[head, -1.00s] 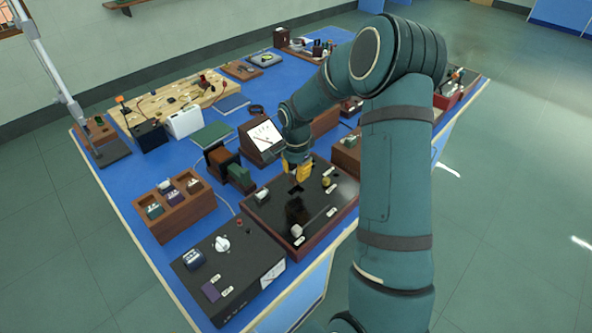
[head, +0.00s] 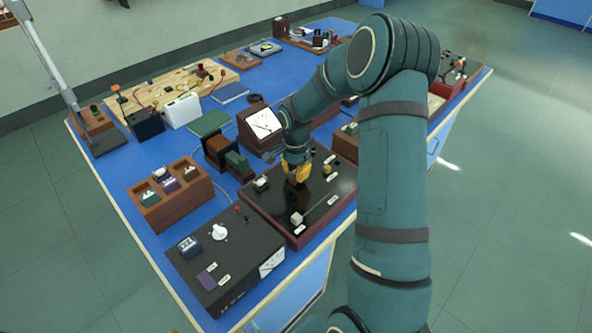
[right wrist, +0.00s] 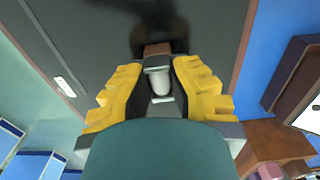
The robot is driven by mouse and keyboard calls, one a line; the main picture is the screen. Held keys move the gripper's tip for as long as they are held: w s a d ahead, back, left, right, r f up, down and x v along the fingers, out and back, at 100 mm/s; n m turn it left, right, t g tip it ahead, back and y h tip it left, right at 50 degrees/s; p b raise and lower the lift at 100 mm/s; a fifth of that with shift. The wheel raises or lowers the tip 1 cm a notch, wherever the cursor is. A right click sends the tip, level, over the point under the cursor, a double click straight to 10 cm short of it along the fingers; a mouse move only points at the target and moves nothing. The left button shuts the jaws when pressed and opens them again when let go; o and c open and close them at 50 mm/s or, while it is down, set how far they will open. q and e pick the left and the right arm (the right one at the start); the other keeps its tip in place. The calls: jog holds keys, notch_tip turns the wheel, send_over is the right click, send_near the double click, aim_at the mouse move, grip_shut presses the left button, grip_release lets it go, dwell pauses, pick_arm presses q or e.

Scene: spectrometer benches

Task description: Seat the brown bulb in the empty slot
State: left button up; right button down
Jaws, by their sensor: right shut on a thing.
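My right gripper (head: 297,174) is low over the black panel (head: 262,203) with the wooden rim. Its yellow fingers (right wrist: 158,88) are shut on the brown bulb, which shows in the right wrist view as a brown block (right wrist: 157,50) with a pale rounded part in front. In the head view the fingers hide the bulb. A dark patch lies right under the fingers. The empty slot cannot be made out there, and whether the bulb touches the panel cannot be told. My left gripper is in neither view.
On the panel are a white block (head: 296,218), a yellow piece (head: 328,169) and a pale piece (head: 261,184). A dark instrument box (head: 228,262) stands in front left, a wooden three-compartment holder (head: 172,209) at left, a meter (head: 262,124) behind.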

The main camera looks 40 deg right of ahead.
jog(key=shift+f, duration=0.3)
jog(key=c, duration=1)
grip_release()
jog(key=shift+r, duration=0.1)
notch_tip(320, 180, up, 12)
jog(key=shift+f, duration=0.1)
